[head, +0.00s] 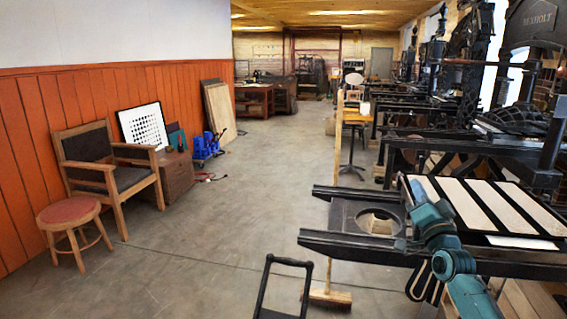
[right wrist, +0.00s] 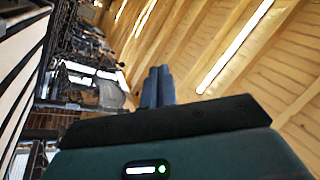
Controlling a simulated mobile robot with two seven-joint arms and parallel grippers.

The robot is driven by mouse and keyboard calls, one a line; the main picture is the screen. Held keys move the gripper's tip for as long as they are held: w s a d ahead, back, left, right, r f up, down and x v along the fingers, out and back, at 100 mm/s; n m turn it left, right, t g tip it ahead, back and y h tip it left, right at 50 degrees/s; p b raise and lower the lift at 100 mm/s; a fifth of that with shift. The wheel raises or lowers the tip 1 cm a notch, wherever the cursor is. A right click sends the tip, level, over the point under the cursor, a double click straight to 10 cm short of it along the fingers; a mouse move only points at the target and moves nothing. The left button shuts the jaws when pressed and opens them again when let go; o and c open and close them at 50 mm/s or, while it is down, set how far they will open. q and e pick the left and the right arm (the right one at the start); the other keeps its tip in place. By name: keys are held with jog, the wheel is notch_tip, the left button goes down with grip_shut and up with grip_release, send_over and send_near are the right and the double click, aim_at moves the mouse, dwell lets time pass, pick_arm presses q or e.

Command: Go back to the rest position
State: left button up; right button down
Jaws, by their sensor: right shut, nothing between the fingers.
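My right arm comes in at the lower right of the head view, teal, in front of the nearest hand press. My right gripper (head: 417,188) is at its upper end, beside the left edge of the striped press bed. In the right wrist view the two dark fingers of the right gripper (right wrist: 157,86) are together, with nothing between them. Behind them are ceiling beams and windows. My left gripper is not in view.
The nearest press's black rails (head: 340,243) and striped bed (head: 480,205) lie close around my right arm. A black handle frame (head: 288,262) stands at bottom centre. A wooden armchair (head: 112,178) and red stool (head: 70,212) stand left. The grey floor (head: 230,225) between is largely clear.

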notch_tip(320, 180, down, 8)
jog(key=w+d+n+g+h, duration=0.15)
jog(key=n+g, duration=0.35)
jog(key=n, duration=0.5)
jog(key=s+a+f+n+g+y, duration=0.1)
jog(key=s+a+f, duration=0.25)
jog(key=f, duration=0.25)
jog(key=s+a+f+g+y, duration=0.1)
jog(key=s+a+f, duration=0.2)
jog(key=s+f, duration=0.3)
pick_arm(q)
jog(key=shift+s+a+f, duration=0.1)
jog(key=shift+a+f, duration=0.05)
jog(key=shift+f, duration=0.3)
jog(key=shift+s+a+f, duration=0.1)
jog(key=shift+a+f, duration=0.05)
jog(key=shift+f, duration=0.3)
pick_arm(e)
jog(key=s+a+f+g+y, duration=0.1)
jog(key=s+a+f, duration=0.3)
jog(key=s, duration=0.6)
jog(key=s+a+f+g+y, duration=0.1)
jog(key=s+a+f, duration=0.4)
jog(key=s, duration=0.5)
jog(key=s+a+f+g+y, duration=0.1)
jog(key=s+a+f+g, duration=0.2)
jog(key=s, duration=0.7)
notch_tip(320, 180, down, 3)
jog(key=shift+a+r, duration=0.1)
jog(key=shift+a, duration=1.05)
